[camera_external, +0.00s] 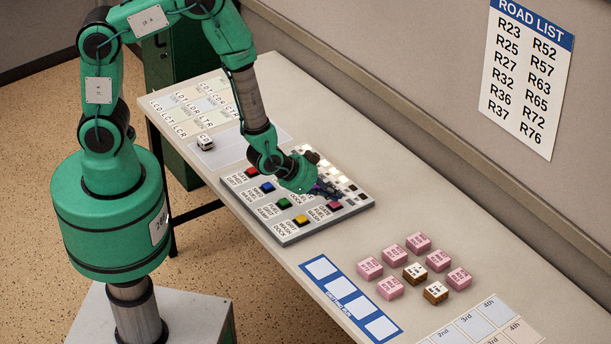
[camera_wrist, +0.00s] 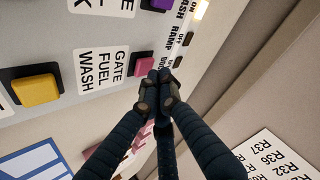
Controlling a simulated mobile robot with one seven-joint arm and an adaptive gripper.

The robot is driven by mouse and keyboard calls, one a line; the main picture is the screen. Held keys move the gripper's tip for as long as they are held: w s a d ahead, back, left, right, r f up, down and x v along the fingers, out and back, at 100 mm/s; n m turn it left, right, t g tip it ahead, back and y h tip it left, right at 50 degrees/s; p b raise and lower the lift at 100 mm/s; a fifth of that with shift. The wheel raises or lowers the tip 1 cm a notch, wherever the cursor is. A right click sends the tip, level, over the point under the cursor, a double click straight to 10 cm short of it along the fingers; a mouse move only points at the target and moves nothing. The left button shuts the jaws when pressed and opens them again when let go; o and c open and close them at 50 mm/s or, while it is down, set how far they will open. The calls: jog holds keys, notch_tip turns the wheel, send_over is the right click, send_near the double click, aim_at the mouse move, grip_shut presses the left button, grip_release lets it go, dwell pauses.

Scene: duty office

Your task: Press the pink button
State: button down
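The pink button (camera_external: 335,206) sits near the front right end of the grey button panel (camera_external: 300,235), by a label reading GATE FUEL WASH. In the wrist view the pink button (camera_wrist: 143,63) shows partly behind my fingertips, its lower part hidden. My gripper (camera_external: 323,190) is at the panel, close to the pink button. In the wrist view the dark fingers of my gripper (camera_wrist: 158,86) come together at the tips with nothing seen between them. I cannot tell whether the tips touch the button.
The panel also has a yellow button (camera_external: 301,220), a green button (camera_external: 284,204), a blue button (camera_external: 267,187) and a red button (camera_external: 251,172). Pink blocks (camera_external: 389,288) and brown blocks (camera_external: 435,292) lie on the table to the right. A wall runs behind the table.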

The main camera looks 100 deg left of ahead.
aim_at(333, 203)
jog(key=shift+f, duration=0.25)
jog(key=shift+f+b, duration=0.2)
jog(key=shift+b, duration=0.1)
jog(key=shift+r, duration=0.15)
dwell(0.5)
jog(key=shift+r+p, duration=0.3)
jog(key=shift+p, duration=0.05)
jog(key=shift+r+p, duration=2.15)
jog(key=shift+r, duration=0.85)
